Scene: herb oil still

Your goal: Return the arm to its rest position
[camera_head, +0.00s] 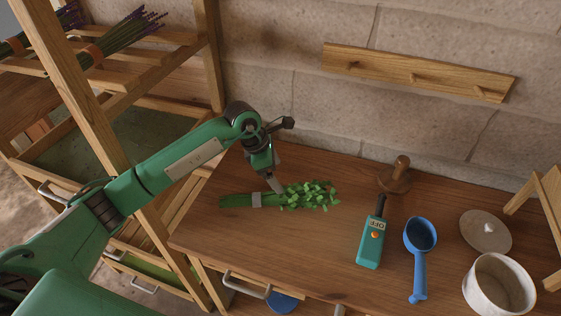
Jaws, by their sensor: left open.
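My left arm comes in from the left over the wooden table (215,235). Its gripper (276,187) points down at the tied green herb bundle (312,194), close above or touching its middle; I cannot tell which. The gripper is open, and its fingertips are small and partly hidden against the leaves. The bundle lies flat on the table, with its stems and grey band to the left and its leaves to the right. My right gripper is not in view.
A wooden rack (210,50) is at left; a peg rail (415,75) is on the stone wall.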

